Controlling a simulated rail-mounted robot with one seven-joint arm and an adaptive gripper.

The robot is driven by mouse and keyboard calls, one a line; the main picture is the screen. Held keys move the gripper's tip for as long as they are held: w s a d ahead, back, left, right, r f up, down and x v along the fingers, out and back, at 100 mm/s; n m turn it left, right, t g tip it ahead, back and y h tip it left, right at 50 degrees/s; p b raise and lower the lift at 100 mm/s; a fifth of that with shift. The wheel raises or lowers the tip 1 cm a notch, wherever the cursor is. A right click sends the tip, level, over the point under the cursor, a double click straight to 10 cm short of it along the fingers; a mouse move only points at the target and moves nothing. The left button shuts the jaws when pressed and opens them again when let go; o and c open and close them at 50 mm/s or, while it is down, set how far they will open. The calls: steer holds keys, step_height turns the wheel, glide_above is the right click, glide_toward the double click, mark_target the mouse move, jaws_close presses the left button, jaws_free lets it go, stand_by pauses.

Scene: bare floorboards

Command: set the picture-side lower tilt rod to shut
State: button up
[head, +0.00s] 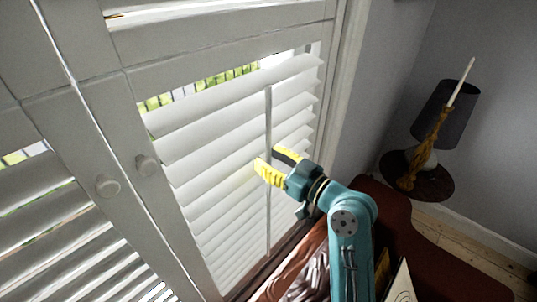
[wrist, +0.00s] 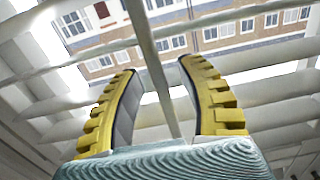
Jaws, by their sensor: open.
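The lower tilt rod (head: 268,215) is a thin, pale upright bar in front of the white slats of the right-hand shutter panel. The slats (head: 205,150) are tilted with gaps between them; in the wrist view a brick building shows through the gaps. My gripper (head: 267,158) is at the rod's middle height, its yellow fingers apart. In the wrist view the rod (wrist: 152,55) passes between the two open fingers of my gripper (wrist: 158,66). I cannot tell whether either finger touches it.
Two round knobs (head: 147,165) (head: 107,185) sit on the meeting stiles. Another louvred panel (head: 60,230) is at the left. A dark-shaded lamp (head: 443,115) stands on a round table (head: 440,183) at the right. Dark red furniture (head: 430,260) stands below my arm.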

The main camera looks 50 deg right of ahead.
mark_target(270, 146)
steer(key=shift+w, duration=0.1)
jaws_close()
stand_by(0.3)
steer(key=shift+r+p, duration=0.45)
steer(key=shift+r, duration=1.7)
steer(key=shift+c, duration=0.7)
jaws_free()
steer(key=shift+o, duration=0.7)
steer(key=shift+f, duration=0.1)
